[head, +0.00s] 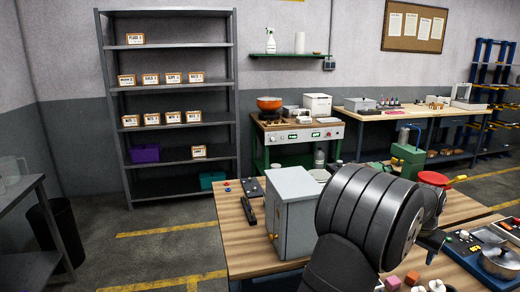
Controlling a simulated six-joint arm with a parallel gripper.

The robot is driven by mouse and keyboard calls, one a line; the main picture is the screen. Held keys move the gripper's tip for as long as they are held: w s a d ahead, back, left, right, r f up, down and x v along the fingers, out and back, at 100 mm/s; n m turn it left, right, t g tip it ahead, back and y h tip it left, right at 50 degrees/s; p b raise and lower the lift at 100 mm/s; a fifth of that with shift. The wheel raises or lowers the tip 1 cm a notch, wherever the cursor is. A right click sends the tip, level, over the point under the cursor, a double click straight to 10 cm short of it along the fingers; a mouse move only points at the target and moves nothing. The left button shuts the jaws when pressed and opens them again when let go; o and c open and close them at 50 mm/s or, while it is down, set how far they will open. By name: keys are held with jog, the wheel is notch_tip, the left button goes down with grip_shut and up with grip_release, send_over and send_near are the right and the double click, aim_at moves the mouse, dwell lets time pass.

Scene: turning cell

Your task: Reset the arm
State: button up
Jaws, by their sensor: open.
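My own arm fills the lower right middle of the head view, with a large dark ribbed joint (365,215) close to the camera. It stands in front of the wooden bench (235,245) and hides part of its top. A smaller dark part of my arm shows just right of the joint. My gripper's fingers cannot be made out; the arm hides that area.
A grey metal box (293,215) stands on the bench, left of my arm. A green machine (408,155) and a red round container (433,178) are behind the arm. Small coloured blocks (412,278) lie at the front right. Shelving (168,88) stands back left, with open floor before it.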

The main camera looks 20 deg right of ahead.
aim_at(413, 275)
jog(key=x, duration=1.1)
jog(key=shift+f, duration=0.3)
notch_tip(413, 275, up, 11)
jog(key=w+a+f+n, duration=0.2)
jog(key=w+a, duration=0.4)
jog(key=a, duration=0.9)
jog(key=w+a+f+n, duration=0.1)
jog(key=w+a, duration=0.6)
jog(key=a, duration=0.9)
jog(key=w+a+f+n+t+y, duration=0.1)
jog(key=w+a, duration=0.6)
jog(key=a, duration=0.9)
notch_tip(413, 275, down, 2)
jog(key=shift+w+f+n, duration=0.2)
jog(key=shift+n, duration=0.6)
jog(key=w+a+n+y, duration=0.1)
jog(key=w+a+n, duration=0.1)
jog(key=a, duration=0.9)
jog(key=shift+w+n+t, duration=0.35)
jog(key=shift+n+t, duration=0.05)
jog(key=shift+n, duration=0.2)
jog(key=shift+o, duration=0.4)
jog(key=shift+r, duration=0.1)
